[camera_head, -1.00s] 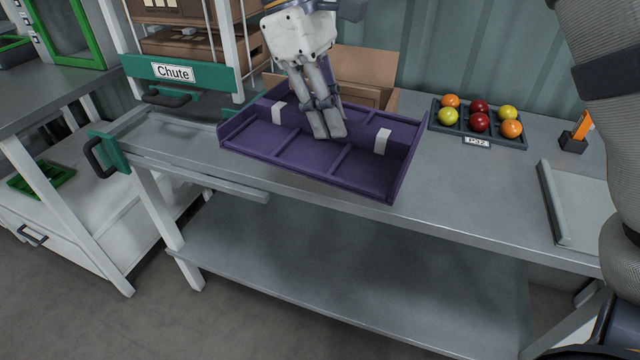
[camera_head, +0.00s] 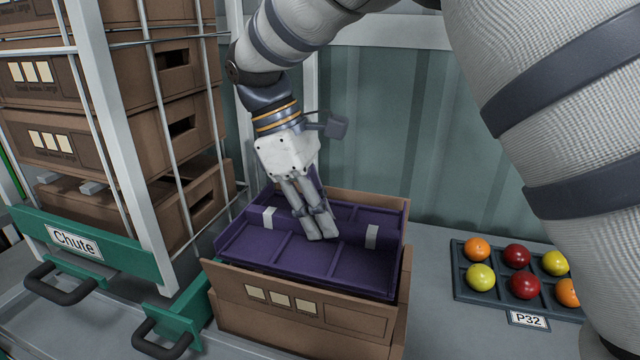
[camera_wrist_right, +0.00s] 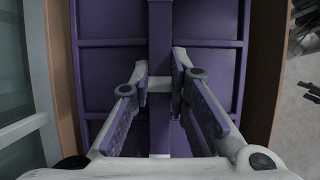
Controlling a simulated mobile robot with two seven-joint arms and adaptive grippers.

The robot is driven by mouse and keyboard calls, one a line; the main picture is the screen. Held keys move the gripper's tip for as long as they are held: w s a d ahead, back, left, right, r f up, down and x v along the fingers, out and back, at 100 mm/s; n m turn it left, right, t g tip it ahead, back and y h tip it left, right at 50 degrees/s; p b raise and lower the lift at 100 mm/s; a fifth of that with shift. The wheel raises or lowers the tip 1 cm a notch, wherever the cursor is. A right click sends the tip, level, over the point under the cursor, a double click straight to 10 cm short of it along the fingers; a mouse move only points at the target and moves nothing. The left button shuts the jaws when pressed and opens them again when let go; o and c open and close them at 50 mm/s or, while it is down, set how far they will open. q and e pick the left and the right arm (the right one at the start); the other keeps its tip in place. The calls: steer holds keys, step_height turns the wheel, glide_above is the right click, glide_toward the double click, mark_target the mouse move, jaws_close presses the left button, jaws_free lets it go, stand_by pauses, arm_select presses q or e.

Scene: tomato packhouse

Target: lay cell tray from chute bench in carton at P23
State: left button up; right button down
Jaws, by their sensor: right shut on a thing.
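The purple cell tray (camera_head: 280,250), with a raised middle rib and two white bands, is level at the mouth of an open brown carton (camera_head: 300,310). Its floor looks near the carton's rim; I cannot tell whether it rests on anything. My right gripper (camera_head: 318,236) is shut on the tray's middle rib from above. In the right wrist view the fingers (camera_wrist_right: 160,95) stand on either side of the rib, with brown carton walls (camera_wrist_right: 265,75) beyond both tray sides. No P23 label shows. My left gripper is not in view.
A rack of stacked brown cartons (camera_head: 90,130) with a green Chute-labelled rail (camera_head: 90,250) stands at left. A dark tray marked P32 (camera_head: 528,319) holds several red, yellow and orange tomatoes at right. A ribbed green wall (camera_head: 400,120) closes the back. Bench top shows between carton and P32.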

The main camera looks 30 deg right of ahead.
mark_target(321, 249)
steer(key=shift+s+a+f, duration=0.25)
steer(key=shift+s+f, duration=0.2)
steer(key=shift+f, duration=0.1)
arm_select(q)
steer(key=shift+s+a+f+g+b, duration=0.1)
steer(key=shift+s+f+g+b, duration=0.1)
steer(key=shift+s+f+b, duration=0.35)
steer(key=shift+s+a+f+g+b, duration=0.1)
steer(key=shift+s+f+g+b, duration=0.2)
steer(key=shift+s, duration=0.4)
arm_select(e)
step_height(321, 249, down, 12)
steer(key=shift+r, duration=0.2)
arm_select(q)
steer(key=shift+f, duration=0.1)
arm_select(e)
steer(key=shift+f, duration=0.6)
steer(key=c, duration=1.5)
jaws_free()
steer(key=shift+c, duration=1.4)
step_height(321, 249, up, 8)
steer(key=shift+w+f+p, duration=0.1)
steer(key=shift+f+p, duration=0.1)
steer(key=shift+p, duration=0.65)
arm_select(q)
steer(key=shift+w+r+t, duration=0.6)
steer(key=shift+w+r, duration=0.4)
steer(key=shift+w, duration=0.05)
arm_select(e)
steer(key=shift+r, duration=0.4)
